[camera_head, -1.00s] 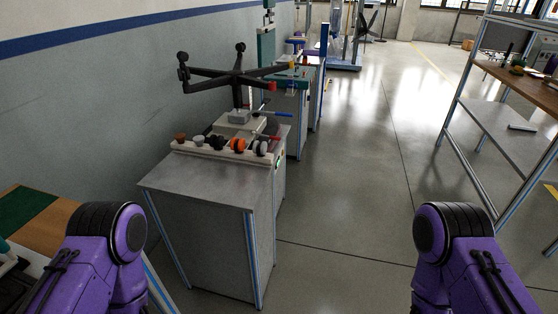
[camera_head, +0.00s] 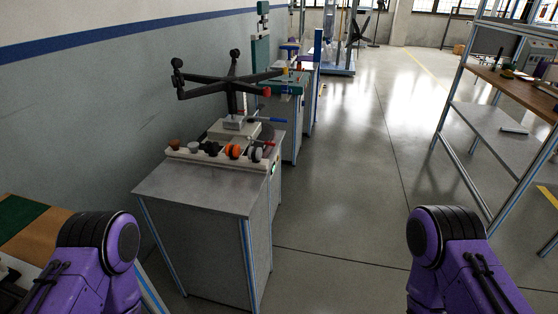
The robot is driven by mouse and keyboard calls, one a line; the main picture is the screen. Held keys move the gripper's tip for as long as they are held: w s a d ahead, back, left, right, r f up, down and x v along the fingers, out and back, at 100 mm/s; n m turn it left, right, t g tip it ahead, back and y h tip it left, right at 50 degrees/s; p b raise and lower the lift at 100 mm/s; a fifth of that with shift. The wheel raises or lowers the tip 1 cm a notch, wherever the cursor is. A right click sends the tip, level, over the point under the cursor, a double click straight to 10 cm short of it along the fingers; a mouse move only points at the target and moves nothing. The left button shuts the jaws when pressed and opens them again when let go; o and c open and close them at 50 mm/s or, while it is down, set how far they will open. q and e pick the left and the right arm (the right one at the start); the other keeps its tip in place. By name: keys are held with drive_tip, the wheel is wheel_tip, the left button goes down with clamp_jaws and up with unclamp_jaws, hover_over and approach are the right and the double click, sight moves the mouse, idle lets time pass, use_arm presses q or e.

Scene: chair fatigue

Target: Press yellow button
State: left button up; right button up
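A grey test bench (camera_head: 195,188) stands left of centre, carrying a black upturned chair base (camera_head: 222,82) on a fixture. A row of round knobs lies along its front: a brown one (camera_head: 174,145), a grey one (camera_head: 194,147), an orange one (camera_head: 233,152) and a black-and-white one (camera_head: 255,154). I cannot make out a yellow button on this bench. A small yellow spot (camera_head: 285,70) shows behind it, too small to identify. My two purple arms enter at the lower left and lower right; neither gripper is in view.
A brown and green table (camera_head: 45,225) is at the lower left, near my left arm. More machines (camera_head: 292,88) stand behind the bench along the wall. A metal-framed rack (camera_head: 505,140) stands on the right. The grey floor (camera_head: 340,180) between is clear.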

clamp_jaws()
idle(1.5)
